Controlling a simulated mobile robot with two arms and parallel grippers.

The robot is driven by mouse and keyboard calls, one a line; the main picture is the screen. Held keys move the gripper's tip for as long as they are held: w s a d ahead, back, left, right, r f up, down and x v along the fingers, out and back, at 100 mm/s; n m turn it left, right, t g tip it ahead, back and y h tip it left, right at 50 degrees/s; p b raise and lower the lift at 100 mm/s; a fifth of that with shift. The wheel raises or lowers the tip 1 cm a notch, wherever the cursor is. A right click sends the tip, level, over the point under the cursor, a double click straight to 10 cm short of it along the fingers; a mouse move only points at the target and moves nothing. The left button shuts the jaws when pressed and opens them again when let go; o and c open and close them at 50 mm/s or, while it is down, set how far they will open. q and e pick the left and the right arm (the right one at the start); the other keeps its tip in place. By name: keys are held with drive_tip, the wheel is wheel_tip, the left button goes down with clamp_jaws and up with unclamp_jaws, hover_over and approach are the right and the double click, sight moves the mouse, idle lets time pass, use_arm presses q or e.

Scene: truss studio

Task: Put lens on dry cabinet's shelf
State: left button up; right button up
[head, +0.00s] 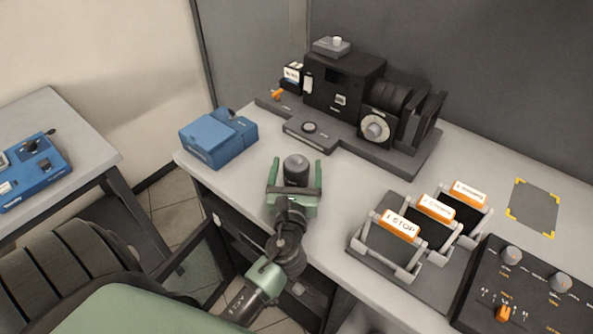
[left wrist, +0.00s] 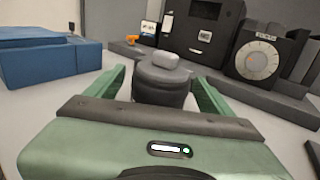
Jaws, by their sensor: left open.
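The lens (head: 296,172), a short dark cylinder with a grey top, stands upright on the grey desk. My left gripper (head: 297,162) is open, with its green fingers on either side of the lens. In the left wrist view the lens (left wrist: 160,84) sits between the spread fingers (left wrist: 160,76), and its lower part is hidden by the gripper body. I cannot tell whether the fingers touch it. A dark cabinet (head: 222,222), apparently the dry cabinet, is under the desk, with what looks like a glass door (head: 193,262) open. Its shelf is mostly hidden. My right gripper is out of view.
A blue box (head: 211,143) sits at the desk's left corner. A black projector-like machine (head: 343,92) stands behind the lens. A rack of orange-topped cards (head: 371,258) and a control panel (head: 510,306) are to the right. A yellow-cornered mat (head: 533,207) lies bare.

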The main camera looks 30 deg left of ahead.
use_arm(q)
clamp_jaws()
drive_tip(key=shift+r, duration=0.1)
drive_tip(key=shift+r, duration=0.1)
